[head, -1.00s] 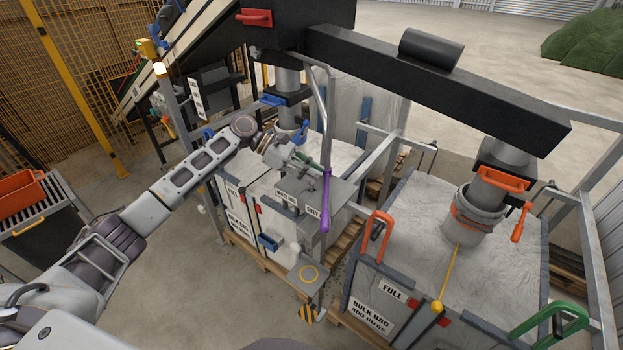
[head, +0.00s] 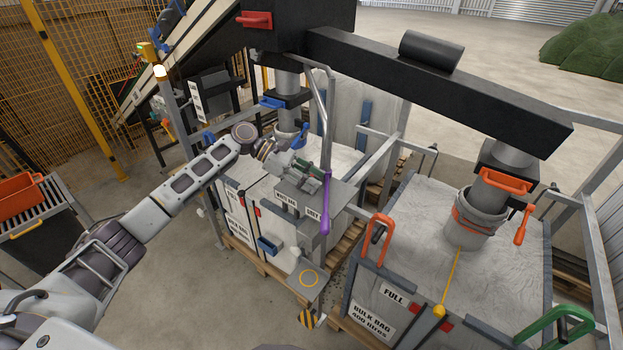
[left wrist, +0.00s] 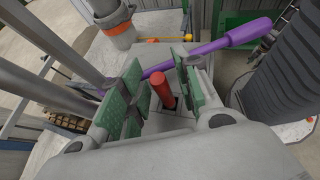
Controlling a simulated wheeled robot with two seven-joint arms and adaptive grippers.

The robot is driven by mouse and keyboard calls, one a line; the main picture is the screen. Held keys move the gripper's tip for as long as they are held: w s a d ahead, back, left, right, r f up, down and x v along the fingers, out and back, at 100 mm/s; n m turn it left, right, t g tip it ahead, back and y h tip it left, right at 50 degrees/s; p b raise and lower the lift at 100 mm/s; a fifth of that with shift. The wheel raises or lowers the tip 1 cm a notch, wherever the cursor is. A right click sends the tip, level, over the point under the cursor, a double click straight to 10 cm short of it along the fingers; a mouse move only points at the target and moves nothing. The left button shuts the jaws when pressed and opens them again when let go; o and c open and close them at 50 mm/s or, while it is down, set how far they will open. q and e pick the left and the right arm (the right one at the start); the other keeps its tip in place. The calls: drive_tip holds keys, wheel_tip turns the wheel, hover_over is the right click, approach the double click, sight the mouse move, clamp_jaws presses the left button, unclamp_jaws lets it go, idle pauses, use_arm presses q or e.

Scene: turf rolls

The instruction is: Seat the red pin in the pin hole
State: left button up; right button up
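The red pin (left wrist: 163,91) shows in the left wrist view, standing tilted between my left gripper's green-padded fingers, with a dark opening around its lower end. How deep it sits is unclear. My left gripper (left wrist: 159,68) is open, with a finger on each side of the pin and gaps visible beside it. In the head view my left gripper (head: 311,174) is over the grey bracket plate (head: 322,197) beside the purple-handled lever (head: 325,205); the pin is hidden there. I cannot make out the pin hole itself for certain. My right gripper is not in view.
The purple handle (left wrist: 232,37) passes just beyond my fingertips in the left wrist view. A steel post (head: 321,110) rises close by. A full bulk bag (head: 420,215) stands to the right, under a dark overhead beam (head: 440,82). Open floor lies at the front left.

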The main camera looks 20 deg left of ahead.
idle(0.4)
use_arm(q)
drive_tip(key=shift+a+r, duration=0.3)
drive_tip(key=shift+a, duration=0.2)
drive_tip(key=b+v, duration=0.2)
drive_tip(key=v, duration=0.9)
drive_tip(key=shift+m, duration=0.3)
